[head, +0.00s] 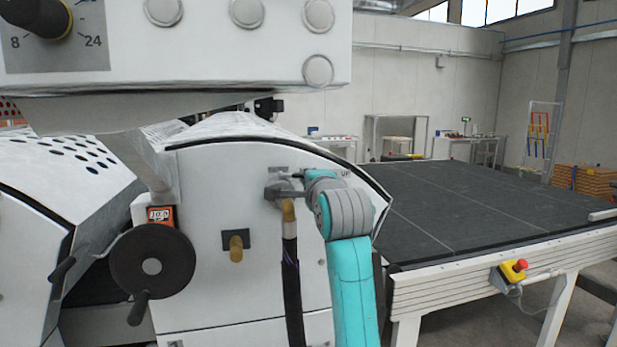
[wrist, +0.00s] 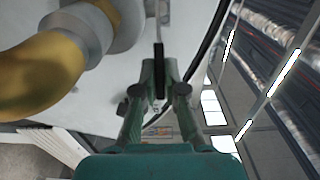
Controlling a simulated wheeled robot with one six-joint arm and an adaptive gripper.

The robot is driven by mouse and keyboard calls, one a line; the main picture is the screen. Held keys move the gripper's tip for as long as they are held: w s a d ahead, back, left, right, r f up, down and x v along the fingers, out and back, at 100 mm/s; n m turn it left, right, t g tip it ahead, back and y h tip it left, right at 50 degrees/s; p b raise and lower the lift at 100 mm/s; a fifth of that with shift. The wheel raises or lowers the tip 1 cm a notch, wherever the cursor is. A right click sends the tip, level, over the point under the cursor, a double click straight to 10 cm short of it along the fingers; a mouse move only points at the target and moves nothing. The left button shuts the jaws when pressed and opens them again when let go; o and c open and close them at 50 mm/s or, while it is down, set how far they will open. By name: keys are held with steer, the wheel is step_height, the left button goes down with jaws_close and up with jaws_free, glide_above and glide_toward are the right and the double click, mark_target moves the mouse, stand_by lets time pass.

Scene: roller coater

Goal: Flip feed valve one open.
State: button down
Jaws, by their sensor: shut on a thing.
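A grey valve (head: 276,190) sits on the white machine side panel in the head view, with a brass elbow (head: 289,210) and a dark hose (head: 292,275) hanging below it. I take it for feed valve one; no name on it can be read. In the wrist view the valve body (wrist: 118,22) and brass elbow (wrist: 45,75) are large at the upper left. In the head view my gripper (head: 299,179) is small and partly hidden beside the valve.
A black handwheel (head: 152,262) and a brass fitting (head: 236,245) are on the panel to the left. A control box (head: 200,45) overhangs at the top. A conveyor (head: 480,210) with a red emergency stop (head: 519,266) extends to the right.

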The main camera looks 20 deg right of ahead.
steer(key=shift+s+a+m+h, duration=0.15)
steer(key=shift+m+h, duration=0.2)
steer(key=shift+h, duration=0.2)
steer(key=shift+s+a+m+h, duration=0.1)
steer(key=shift+m+h, duration=0.25)
steer(key=shift+h, duration=0.2)
steer(key=shift+f, duration=0.1)
steer(key=c, duration=1.2)
jaws_free()
steer(key=shift+c, duration=0.2)
steer(key=shift+s, duration=0.15)
steer(key=s+a, duration=0.1)
steer(key=s, duration=1)
steer(key=shift+s+a, duration=0.25)
steer(key=shift+s, duration=0.1)
